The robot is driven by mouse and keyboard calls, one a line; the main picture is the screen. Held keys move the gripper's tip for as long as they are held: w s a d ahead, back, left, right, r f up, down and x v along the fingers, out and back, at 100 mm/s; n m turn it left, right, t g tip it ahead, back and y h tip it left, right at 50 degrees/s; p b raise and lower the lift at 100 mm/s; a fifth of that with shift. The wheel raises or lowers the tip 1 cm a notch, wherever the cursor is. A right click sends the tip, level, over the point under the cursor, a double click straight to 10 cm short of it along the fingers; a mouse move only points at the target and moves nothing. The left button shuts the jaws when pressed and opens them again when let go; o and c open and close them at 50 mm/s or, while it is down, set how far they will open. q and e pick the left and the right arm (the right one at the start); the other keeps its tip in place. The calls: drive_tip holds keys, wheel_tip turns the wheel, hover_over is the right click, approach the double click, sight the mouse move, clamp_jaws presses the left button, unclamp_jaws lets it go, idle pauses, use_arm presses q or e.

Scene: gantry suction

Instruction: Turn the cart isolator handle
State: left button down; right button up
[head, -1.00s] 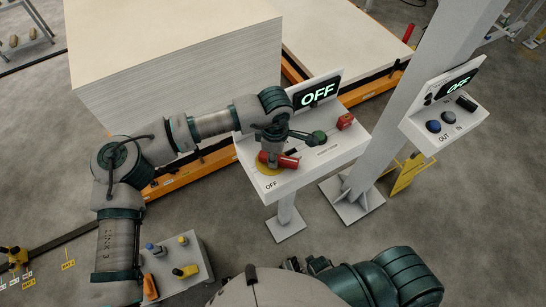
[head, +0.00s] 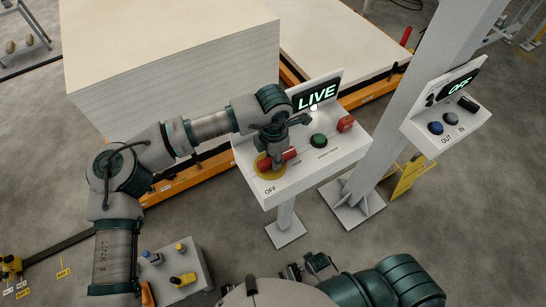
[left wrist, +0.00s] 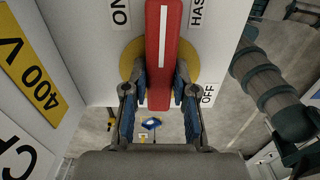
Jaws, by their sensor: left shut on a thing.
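The cart isolator handle is a red bar (head: 290,154) on a yellow disc (head: 263,168), on the white control box (head: 300,183). In the left wrist view the red handle (left wrist: 160,50) has a white stripe and stands nearly upright in the picture, between the ON and OFF labels. My left gripper (head: 277,160) reaches down from above and is shut on the handle; its fingers (left wrist: 158,92) sit on both sides of it. The box's display (head: 317,95) reads LIVE. My right gripper (head: 306,267) is low in the head view, away from the box; its finger state is unclear.
A green button (head: 318,140) and a red block (head: 346,124) sit on the same box, right of the handle. A grey post (head: 415,90) carries a second panel (head: 450,125) marked OUT and IN. A large stack of boards (head: 170,80) stands behind my left arm.

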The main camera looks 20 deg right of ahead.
use_arm(q)
drive_tip(key=shift+w+r+n, duration=0.1)
drive_tip(key=shift+w+n, duration=0.05)
drive_tip(key=shift+n, duration=0.15)
drive_tip(key=c, duration=1.1)
unclamp_jaws()
drive_tip(key=shift+o, duration=0.9)
drive_tip(key=shift+d, duration=0.2)
wheel_tip(320, 180, up, 12)
drive_tip(key=shift+d+f, duration=0.1)
drive_tip(key=shift+f, duration=0.1)
